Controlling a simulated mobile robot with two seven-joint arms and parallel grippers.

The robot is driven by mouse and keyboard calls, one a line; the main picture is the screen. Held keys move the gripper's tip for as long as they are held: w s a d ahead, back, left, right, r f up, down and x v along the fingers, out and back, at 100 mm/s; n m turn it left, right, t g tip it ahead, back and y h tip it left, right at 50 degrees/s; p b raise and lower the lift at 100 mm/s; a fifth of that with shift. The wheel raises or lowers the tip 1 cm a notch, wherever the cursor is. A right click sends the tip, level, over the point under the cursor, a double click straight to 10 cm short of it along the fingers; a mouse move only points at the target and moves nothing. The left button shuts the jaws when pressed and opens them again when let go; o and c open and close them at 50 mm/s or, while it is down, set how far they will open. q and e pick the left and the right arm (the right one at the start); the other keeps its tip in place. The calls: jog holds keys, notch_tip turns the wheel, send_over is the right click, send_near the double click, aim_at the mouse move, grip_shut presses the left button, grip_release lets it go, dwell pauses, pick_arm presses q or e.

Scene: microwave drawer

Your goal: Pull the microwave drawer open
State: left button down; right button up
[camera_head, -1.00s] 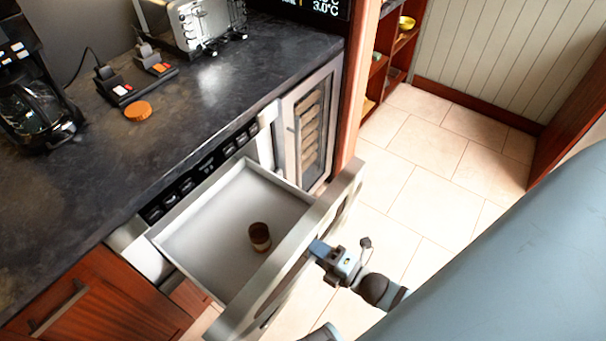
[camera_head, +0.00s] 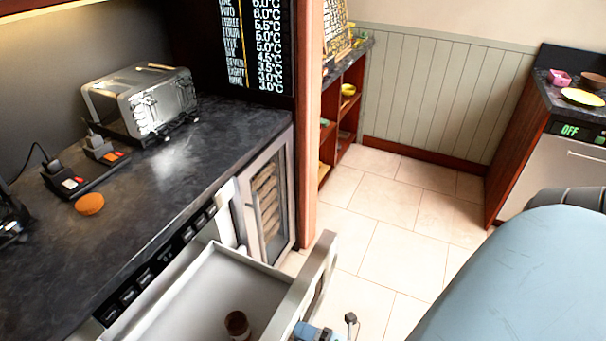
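The microwave drawer (camera_head: 200,283) stands pulled out from under the dark counter, its pale inside showing from above. A small brown cup or jar (camera_head: 237,325) is inside it. The drawer's front panel (camera_head: 300,285) runs along its right side. My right gripper (camera_head: 322,333) is at the bottom edge of the picture, close to the outer face of the front panel. Most of it is cut off, so I cannot tell whether its fingers are open or touch the handle. My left gripper is not in view.
The counter (camera_head: 150,200) holds a toaster (camera_head: 145,103) and an orange disc (camera_head: 89,204). A glass-doored cooler (camera_head: 265,205) stands beside the drawer. Tiled floor (camera_head: 385,245) is free beyond it. Another counter (camera_head: 560,100) with dishes stands at the right.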

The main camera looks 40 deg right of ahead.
jog(key=v, duration=1.3)
jog(key=shift+s+b, duration=0.4)
jog(key=shift+b, duration=0.05)
jog(key=shift+d, duration=0.1)
